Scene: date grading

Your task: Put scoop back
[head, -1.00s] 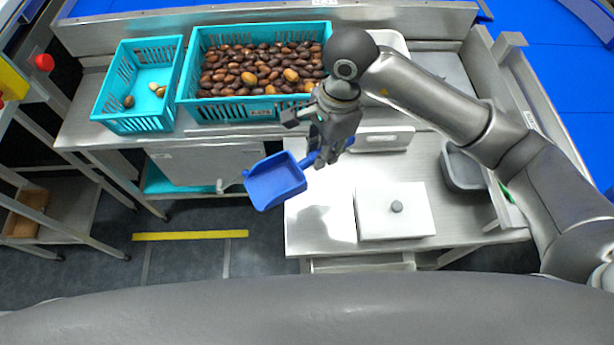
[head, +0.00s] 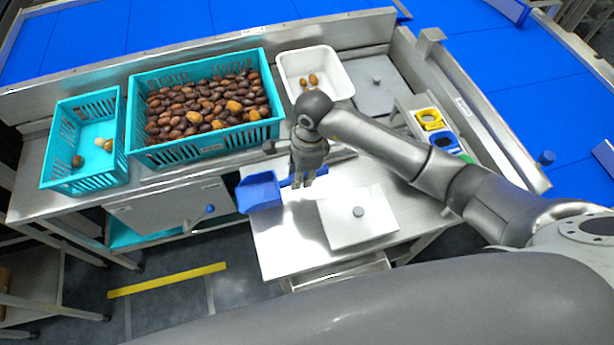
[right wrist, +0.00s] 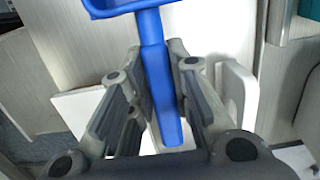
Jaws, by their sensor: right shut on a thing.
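The blue scoop (head: 260,191) is in my right gripper (head: 300,180), over the left edge of the steel table. Its pan points left in the head view. In the right wrist view the scoop's handle (right wrist: 160,80) runs between the two fingers of my right gripper (right wrist: 158,100), which is shut on it. The pan is at the top edge of that view and is cut off. Whether the scoop touches the table cannot be told. My left gripper is not in view.
A large teal crate (head: 205,148) of dates and a small teal crate (head: 58,150) stand at the left. A white bin (head: 293,66) holds two dates. A white lidded board (head: 345,235) lies on the steel table (head: 275,255). Yellow and blue holders (head: 430,118) are at right.

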